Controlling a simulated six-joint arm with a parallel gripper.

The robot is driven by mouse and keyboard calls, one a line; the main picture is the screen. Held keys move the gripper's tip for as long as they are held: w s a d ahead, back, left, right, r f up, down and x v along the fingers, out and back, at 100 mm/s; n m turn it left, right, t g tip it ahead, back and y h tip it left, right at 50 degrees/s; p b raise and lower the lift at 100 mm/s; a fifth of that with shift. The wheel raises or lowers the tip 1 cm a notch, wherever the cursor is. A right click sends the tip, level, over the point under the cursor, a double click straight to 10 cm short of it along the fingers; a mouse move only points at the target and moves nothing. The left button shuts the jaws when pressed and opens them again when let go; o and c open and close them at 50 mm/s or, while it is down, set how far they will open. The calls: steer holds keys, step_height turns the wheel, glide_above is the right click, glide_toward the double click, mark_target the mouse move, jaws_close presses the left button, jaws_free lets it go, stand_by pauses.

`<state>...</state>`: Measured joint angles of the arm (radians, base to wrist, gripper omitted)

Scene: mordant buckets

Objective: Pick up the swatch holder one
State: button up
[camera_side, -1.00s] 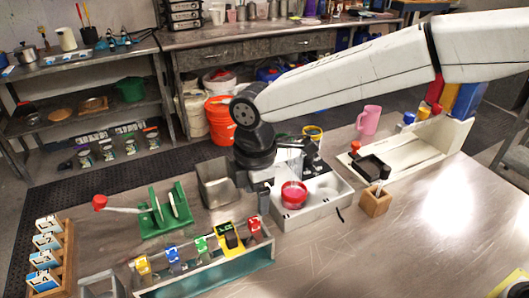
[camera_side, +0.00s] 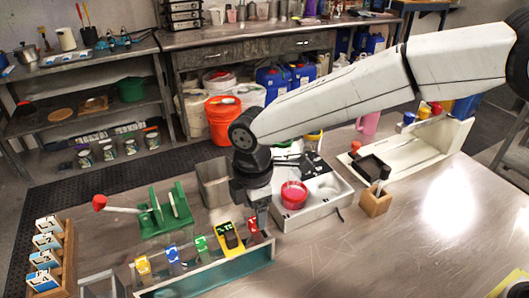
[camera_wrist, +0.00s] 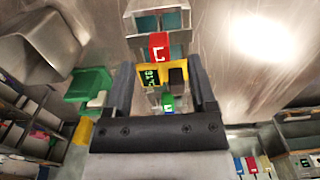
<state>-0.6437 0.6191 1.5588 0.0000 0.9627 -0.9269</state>
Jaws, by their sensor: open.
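Several coloured swatch holders stand in a row in a green-sided tray (camera_side: 217,269) at the front of the bench in the side view. The red holder (camera_side: 253,226) is at the right end; in the wrist view it (camera_wrist: 159,46) bears a white mark that I cannot read surely. The green (camera_side: 201,244), blue (camera_side: 173,255) and yellow (camera_side: 143,266) holders stand further left. My gripper (camera_side: 263,228) points down close to the red holder. In the wrist view my gripper (camera_wrist: 163,88) is open, with its fingers either side of a yellow device and nothing held.
A yellow device (camera_side: 230,238) with a display stands between the green and red holders. A white box (camera_side: 309,207) with a red-pink cup is just right of my gripper. A green stand (camera_side: 165,213) and a metal bin (camera_side: 214,182) lie behind. The right foreground is clear.

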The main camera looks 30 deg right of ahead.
mark_target(254, 220)
steer(key=shift+a+f, duration=0.1)
steer(key=shift+f, duration=1.85)
jaws_close()
